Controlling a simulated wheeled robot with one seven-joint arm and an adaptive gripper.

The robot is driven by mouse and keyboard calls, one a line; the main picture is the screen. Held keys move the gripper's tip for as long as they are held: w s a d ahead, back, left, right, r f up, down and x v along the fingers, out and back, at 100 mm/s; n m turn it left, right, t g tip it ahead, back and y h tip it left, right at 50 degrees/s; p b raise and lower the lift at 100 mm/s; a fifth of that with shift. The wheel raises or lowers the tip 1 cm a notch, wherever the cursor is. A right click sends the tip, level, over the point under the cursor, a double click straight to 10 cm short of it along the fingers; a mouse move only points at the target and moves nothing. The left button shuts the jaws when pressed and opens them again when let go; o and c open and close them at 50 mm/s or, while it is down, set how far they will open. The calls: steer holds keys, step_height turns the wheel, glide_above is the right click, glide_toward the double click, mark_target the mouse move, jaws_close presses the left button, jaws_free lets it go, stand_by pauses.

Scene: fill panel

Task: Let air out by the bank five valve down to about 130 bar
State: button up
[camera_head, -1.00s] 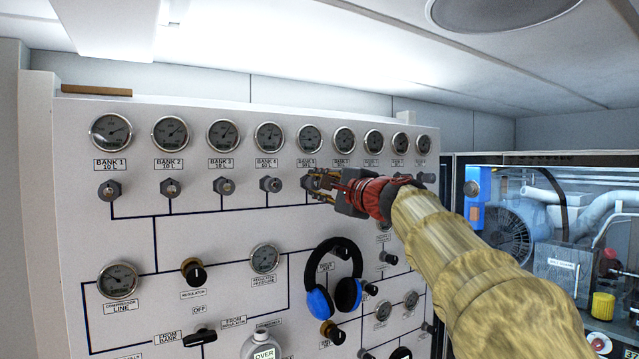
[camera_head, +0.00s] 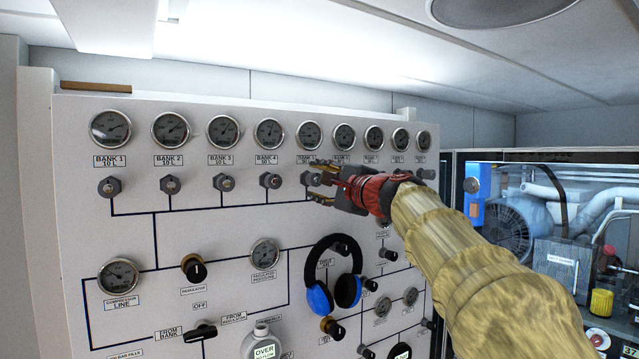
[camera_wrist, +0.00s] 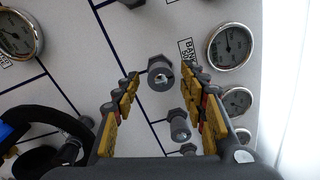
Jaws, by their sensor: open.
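The bank five valve (camera_head: 306,178) is a small dark grey knob on the white panel, below the bank five gauge (camera_head: 309,135). In the wrist view a knob, the bank five valve (camera_wrist: 161,77), sits ahead between the fingertips, beside the gauge (camera_wrist: 232,46) and a partly readable bank label (camera_wrist: 187,52). My gripper (camera_head: 319,181) is open and just to the right of the valve in the head view. In the wrist view my gripper (camera_wrist: 160,83) has its yellow-padded fingers apart on both sides of the knob, with no clear contact. The gauge reading is too small to tell.
Neighbouring valves, such as the bank four valve (camera_head: 270,181), stand close in the same row. Blue-black ear defenders (camera_head: 348,291) hang on the panel below my gripper. An open compressor cabinet (camera_head: 560,240) stands at the right.

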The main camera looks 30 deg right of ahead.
steer(key=s, duration=1.2)
steer(key=shift+f, duration=0.3)
stand_by(1.5)
